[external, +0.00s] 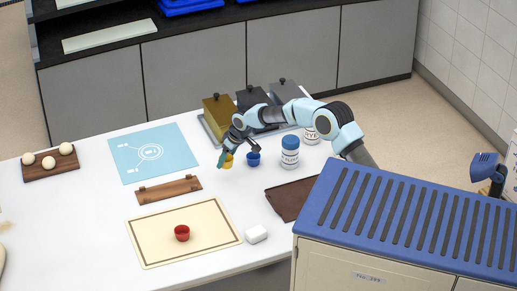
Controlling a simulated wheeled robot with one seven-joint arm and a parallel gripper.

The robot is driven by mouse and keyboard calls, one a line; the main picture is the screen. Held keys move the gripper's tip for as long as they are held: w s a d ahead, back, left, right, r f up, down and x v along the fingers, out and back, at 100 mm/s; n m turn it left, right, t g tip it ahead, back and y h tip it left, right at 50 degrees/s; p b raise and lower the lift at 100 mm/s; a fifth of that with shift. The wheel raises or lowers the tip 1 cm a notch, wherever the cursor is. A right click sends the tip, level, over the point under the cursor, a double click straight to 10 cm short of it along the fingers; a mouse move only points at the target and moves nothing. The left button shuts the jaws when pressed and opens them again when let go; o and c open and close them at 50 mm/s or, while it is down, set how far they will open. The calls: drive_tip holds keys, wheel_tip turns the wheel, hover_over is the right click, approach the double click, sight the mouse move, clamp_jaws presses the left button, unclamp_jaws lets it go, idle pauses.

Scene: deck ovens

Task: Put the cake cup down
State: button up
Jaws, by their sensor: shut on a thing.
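A small yellow cake cup (229,161) is in my gripper (227,158), over the white table just left of a blue cup. The jaws partly cover it, and I cannot tell whether it touches the table. A red cake cup (182,233) stands on the cream mat with a brown border (209,248) at the front. A blue cake cup (253,159) stands on the table to the right of my gripper, apart from the held cup.
A light blue mat (170,165), a wooden rack (168,190) and a board with pale balls (67,172) lie to the left. Lidded containers (218,112) stand behind my gripper. A blue-lidded jar (290,155), brown sheet (290,201) and white block (257,234) lie right.

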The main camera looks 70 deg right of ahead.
wheel_tip(320, 180, up, 4)
drive_tip(key=shift+f+b, duration=0.15)
drive_tip(key=shift+b, duration=0.25)
drive_tip(key=shift+a+r, duration=0.15)
drive_tip(key=shift+r, duration=0.05)
drive_tip(key=w+a+n+b, duration=0.15)
drive_tip(key=w+a, duration=0.25)
drive_tip(key=a, duration=1.1)
drive_tip(key=y+b, duration=0.1)
hover_over(176, 224)
drive_tip(key=s, duration=0.2)
drive_tip(key=shift+n, duration=0.55)
drive_tip(key=f, duration=0.1)
drive_tip(key=f+p, duration=0.1)
drive_tip(key=f, duration=0.3)
drive_tip(key=shift+w, duration=0.25)
drive_tip(key=shift+f+p, duration=0.75)
drive_tip(key=shift+f, duration=1.4)
